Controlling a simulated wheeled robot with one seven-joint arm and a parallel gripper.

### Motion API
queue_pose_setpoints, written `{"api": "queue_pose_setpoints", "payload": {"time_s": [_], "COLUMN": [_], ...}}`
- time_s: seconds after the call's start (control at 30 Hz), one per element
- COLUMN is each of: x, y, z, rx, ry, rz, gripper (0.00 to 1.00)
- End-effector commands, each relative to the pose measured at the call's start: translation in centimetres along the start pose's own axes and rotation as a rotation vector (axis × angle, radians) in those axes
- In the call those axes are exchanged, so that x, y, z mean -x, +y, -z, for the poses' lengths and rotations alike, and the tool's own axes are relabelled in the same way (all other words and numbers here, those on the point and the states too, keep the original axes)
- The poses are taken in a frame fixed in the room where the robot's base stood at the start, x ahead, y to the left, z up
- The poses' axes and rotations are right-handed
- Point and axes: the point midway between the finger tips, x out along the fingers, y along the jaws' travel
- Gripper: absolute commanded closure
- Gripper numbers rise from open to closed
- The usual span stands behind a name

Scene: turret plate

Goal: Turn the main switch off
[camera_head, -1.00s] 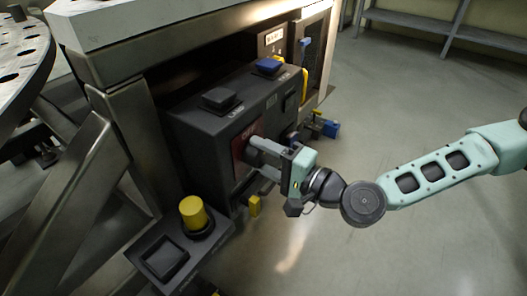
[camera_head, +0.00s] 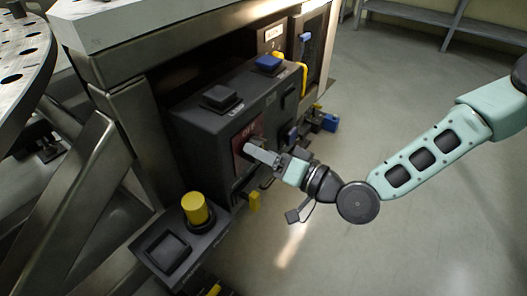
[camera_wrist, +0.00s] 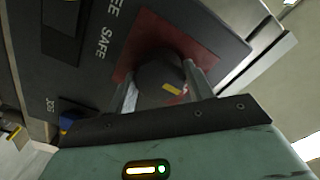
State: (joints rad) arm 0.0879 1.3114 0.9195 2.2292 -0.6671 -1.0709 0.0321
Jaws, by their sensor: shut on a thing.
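The main switch is a dark round knob with a yellow mark, seen in the wrist view (camera_wrist: 158,72). It sits on a red plate (camera_wrist: 140,40) on the face of a dark control box (camera_head: 195,125). In the head view the red plate (camera_head: 247,132) shows white lettering that looks like OFF, and the knob is mostly hidden by my fingers. My gripper (camera_head: 256,158) is shut on the knob, one finger on each side of it. The fingers also show in the wrist view (camera_wrist: 166,90). The yellow mark lies between them, slanted.
A black button (camera_head: 220,97) and a blue button (camera_head: 269,64) are on top of the box. A yellow button (camera_head: 195,208) stands on a lower box at the front. Blue and yellow parts (camera_head: 325,122) stick out behind.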

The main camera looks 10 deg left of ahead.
Motion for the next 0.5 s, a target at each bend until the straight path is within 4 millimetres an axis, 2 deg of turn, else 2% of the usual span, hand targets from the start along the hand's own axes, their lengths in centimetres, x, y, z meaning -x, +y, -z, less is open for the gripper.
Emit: {"api": "queue_pose_setpoints", "payload": {"time_s": [0.5], "x": [0.01], "y": [0.09], "z": [0.02], "rx": [0.040], "ry": [0.000], "rz": [-0.001], "gripper": [0.71]}}
